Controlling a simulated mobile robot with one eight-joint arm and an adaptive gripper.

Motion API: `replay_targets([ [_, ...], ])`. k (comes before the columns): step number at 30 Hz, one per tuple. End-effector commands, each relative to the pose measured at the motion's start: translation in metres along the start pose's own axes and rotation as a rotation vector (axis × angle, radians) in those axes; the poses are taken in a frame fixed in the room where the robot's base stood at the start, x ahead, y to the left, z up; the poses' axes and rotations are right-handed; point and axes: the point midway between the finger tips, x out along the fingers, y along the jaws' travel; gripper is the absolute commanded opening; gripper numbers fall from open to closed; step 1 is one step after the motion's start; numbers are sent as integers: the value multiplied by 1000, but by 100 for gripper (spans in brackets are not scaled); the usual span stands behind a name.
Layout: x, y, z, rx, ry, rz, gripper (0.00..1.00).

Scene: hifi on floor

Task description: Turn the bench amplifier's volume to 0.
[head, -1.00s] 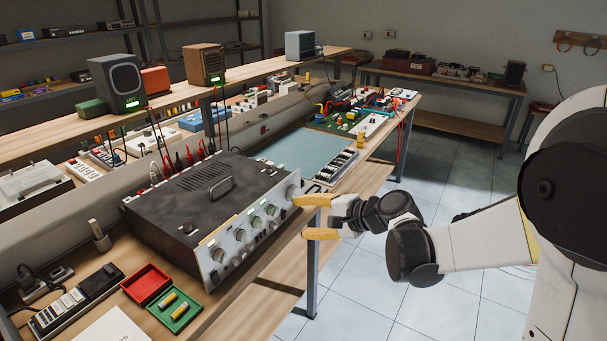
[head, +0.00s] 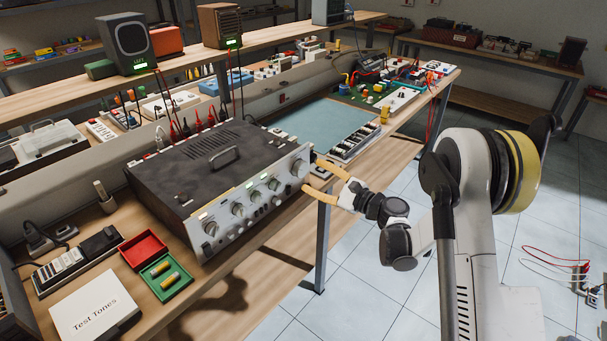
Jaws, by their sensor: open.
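The bench amplifier (head: 215,185) is a dark box with a silver front panel (head: 232,217); it stands on the wooden bench with the panel facing the front right. A row of knobs runs along the panel. The largest knob (head: 299,169), at the panel's right end, looks like the volume knob, but its label and pointer are too small to read. My gripper (head: 310,176) is open with yellow fingers. Its fingertips are close to that large knob, one above right and one below; I cannot tell whether they touch it.
A red tray (head: 143,248) and a green tray (head: 166,277) with yellow cylinders lie left of the amplifier, near a white "Test Tones" box (head: 95,306). Cables rise behind the amplifier. A grey speaker (head: 130,42) stands on the shelf. Floor before the bench is clear.

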Motion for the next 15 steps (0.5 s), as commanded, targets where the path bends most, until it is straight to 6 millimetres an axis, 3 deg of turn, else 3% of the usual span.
replay_targets([
  [6,34,2,-1,-1,-1,2,57],
  [15,44,0,0,-1,1,0,57],
])
